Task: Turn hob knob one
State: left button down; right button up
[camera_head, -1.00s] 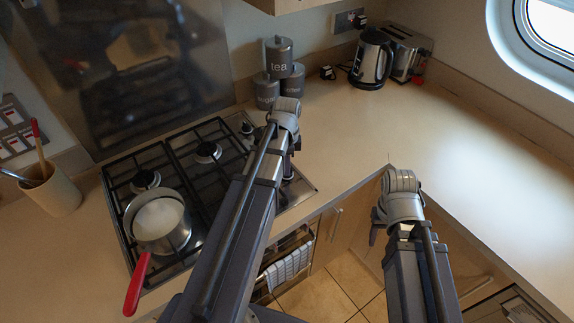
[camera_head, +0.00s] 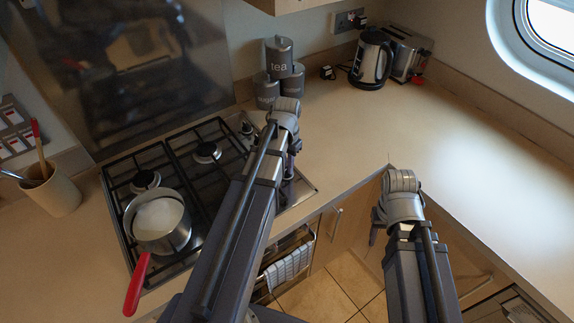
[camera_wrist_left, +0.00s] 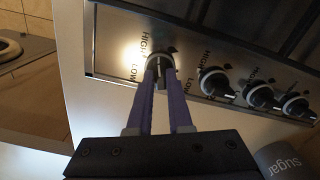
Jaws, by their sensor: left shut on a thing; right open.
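The hob (camera_head: 190,165) is set in the worktop, with its row of knobs largely hidden by my left arm in the head view. In the left wrist view, my left gripper (camera_wrist_left: 160,80) is shut on the end hob knob (camera_wrist_left: 160,66), with a finger on each side of it. HIGH and LOW marks are printed beside this knob. Several other black and silver knobs (camera_wrist_left: 217,82) run to the right of it, untouched. My right gripper (camera_head: 377,222) is empty near the worktop's inner corner, mostly hidden under its wrist.
A saucepan (camera_head: 160,222) with a red handle stands on the hob's front left. Grey canisters (camera_head: 280,72), a kettle (camera_head: 371,60) and a toaster (camera_head: 405,55) stand at the back. The right worktop (camera_head: 480,150) is clear.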

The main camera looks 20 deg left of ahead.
pick_arm(q)
jog(key=n, duration=0.4)
jog(key=shift+n, duration=2.8)
jog(key=c, duration=0.8)
grip_release()
jog(key=shift+r, duration=0.1)
notch_tip(320, 180, up, 8)
jog(key=p, duration=0.8)
